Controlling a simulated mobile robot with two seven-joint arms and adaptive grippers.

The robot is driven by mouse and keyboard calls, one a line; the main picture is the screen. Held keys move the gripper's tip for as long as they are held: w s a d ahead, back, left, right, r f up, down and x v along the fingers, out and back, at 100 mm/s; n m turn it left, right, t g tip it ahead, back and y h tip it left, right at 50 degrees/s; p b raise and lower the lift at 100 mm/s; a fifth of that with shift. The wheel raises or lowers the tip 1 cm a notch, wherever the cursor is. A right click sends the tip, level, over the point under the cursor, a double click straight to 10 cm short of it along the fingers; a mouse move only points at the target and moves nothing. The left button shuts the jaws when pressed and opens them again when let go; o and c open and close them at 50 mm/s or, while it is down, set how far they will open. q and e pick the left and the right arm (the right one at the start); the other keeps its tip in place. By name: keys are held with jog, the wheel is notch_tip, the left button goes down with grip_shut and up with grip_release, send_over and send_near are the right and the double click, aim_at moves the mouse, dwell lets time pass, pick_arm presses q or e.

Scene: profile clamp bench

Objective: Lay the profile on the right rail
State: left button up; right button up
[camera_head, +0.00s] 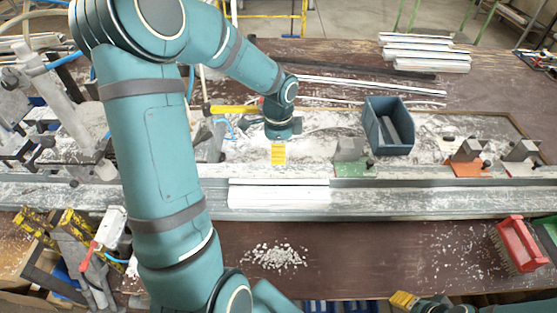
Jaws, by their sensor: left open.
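A white profile (279,191) lies lengthwise on the long grey rail (430,203) at the front of the bench, around its middle. My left gripper (278,153), with yellow fingertips, points down just behind the profile in the picture. It is open, with nothing visible between its fingers; whether it touches the profile I cannot tell. My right gripper (404,300) shows only in part at the bottom edge, right of the middle, and its fingers cannot be made out. Which stretch of rail counts as the right rail is not marked in view.
A blue bin (388,127) stands behind the rail. Clamps on green (352,169) and orange (466,168) bases stand along it. White profiles (425,52) are stacked at the back right. A red brush (516,245) and debris (275,257) lie in front. The rail right of the profile is clear.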

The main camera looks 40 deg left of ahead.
pick_arm(q)
jog(key=s+d+f+n+h, duration=0.1)
jog(key=s+d+f+n, duration=0.1)
jog(key=d+f, duration=0.4)
jog(key=s+d+f+n+t+h, duration=0.1)
jog(key=d+f+n, duration=0.4)
jog(key=d, duration=0.6)
jog(key=s+d+f+n+t+h, duration=0.1)
jog(key=s+d+f+n, duration=0.2)
jog(key=d+f, duration=0.4)
jog(key=shift+s+d+n+h, duration=0.15)
jog(key=shift+d+n+h, duration=0.25)
jog(key=shift+d+n, duration=0.3)
jog(key=shift+s+d+f+n, duration=0.15)
jog(key=shift+s+f+n, duration=0.1)
jog(key=shift+s+n, duration=0.05)
